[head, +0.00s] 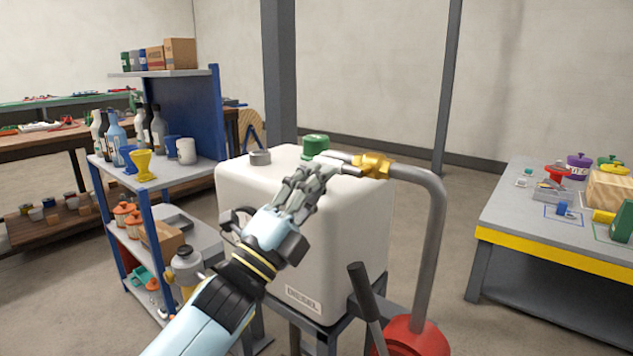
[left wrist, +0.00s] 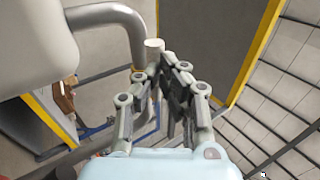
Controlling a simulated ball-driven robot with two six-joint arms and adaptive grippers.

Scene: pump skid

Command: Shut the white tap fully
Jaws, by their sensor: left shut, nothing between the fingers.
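The white tap shows in the head view as a pale lever (head: 338,156) at the brass valve body (head: 374,166), on the grey pipe above the white tank. The lever lies roughly along the pipe line, pointing left. My left gripper (head: 322,170) is shut and empty, its fingertips just below and beside the lever. In the left wrist view, the closed fingers (left wrist: 166,72) stand close to a short white cylinder end (left wrist: 154,46), which looks like the tap's handle. I cannot tell whether they touch. The fingers hide part of the valve's left side. My right gripper is not in view.
The white tank (head: 270,195) with a green cap (head: 315,145) stands under my left arm. The grey pipe (head: 436,250) bends down to a red pump (head: 412,338). A shelf rack (head: 150,180) with bottles is at left, a loaded workbench (head: 530,225) at right.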

